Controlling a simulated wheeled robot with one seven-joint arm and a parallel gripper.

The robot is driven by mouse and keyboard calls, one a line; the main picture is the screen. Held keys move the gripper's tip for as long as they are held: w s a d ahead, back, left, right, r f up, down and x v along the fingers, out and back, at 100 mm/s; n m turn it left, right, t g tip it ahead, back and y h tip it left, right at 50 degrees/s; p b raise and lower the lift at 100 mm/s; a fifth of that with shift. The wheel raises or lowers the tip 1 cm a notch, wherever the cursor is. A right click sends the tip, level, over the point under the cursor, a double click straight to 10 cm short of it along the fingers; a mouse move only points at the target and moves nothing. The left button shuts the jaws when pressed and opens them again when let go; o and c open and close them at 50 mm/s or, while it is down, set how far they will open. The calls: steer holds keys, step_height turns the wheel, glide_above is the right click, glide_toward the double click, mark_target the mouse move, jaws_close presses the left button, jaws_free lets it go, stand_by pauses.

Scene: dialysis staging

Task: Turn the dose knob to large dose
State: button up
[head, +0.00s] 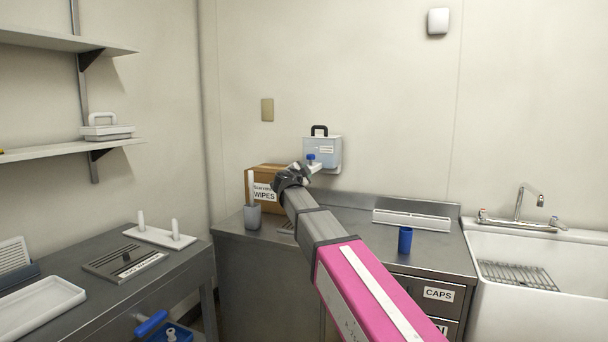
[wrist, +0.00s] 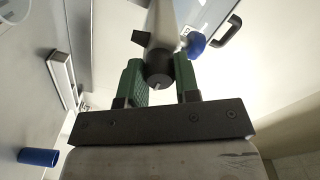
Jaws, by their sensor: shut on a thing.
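A pale wall dispenser (head: 322,150) with a black handle hangs on the back wall above the counter. It has a blue part (head: 311,157) and a short light spout at its lower left. My gripper (head: 292,172) is at this spout. In the wrist view my green fingers (wrist: 158,76) are shut on either side of the dose knob (wrist: 158,64), a dark round end on a grey cylinder with a dark tab sticking out to the left. The blue part (wrist: 195,45) is just right of the fingers. I cannot read any dose marks.
A wipes box (head: 264,178) and a grey cup (head: 252,216) stand on the counter left of my arm. A blue cup (head: 405,240) stands to its right, near a white strip (head: 412,219). A sink (head: 545,265) is at the far right. A side bench (head: 190,262) holds trays.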

steer(key=shift+f, duration=0.1)
steer(key=o, duration=0.9)
steer(key=v, duration=1)
steer(key=shift+s+a, duration=0.1)
steer(key=shift+s, duration=0.3)
